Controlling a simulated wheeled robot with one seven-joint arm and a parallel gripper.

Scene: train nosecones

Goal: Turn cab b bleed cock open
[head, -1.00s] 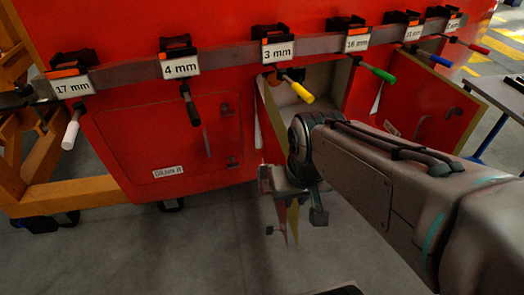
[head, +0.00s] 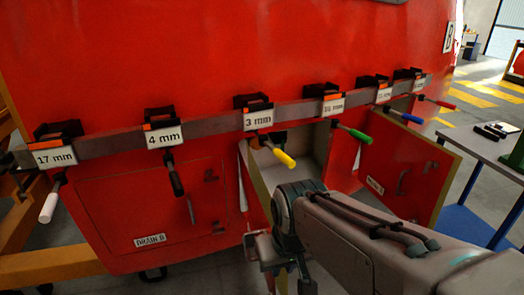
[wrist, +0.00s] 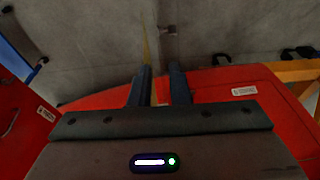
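I cannot make out a bleed cock with a readable name. The red nosecone (head: 240,60) has an open compartment (head: 312,150) in its lower face, partly hidden by my arm. Its open door (head: 425,170) stands out at the right, and a thin tan panel edge (head: 257,182) shows at its left. My gripper (head: 285,283) is low in front of the nosecone, partly cut off by the bottom edge. In the wrist view my gripper (wrist: 160,72) points toward the grey floor, fingers apart. A thin yellowish edge (wrist: 147,45) appears near the fingertips; I cannot tell if they touch it.
A grey rail (head: 215,128) carries black holders with size labels and coloured handles, including a yellow handle (head: 283,157) above my arm. A closed hatch (head: 150,210) reads "DRAIN B". A "B" sign (head: 449,38) is upper right. A table (head: 480,150) stands right.

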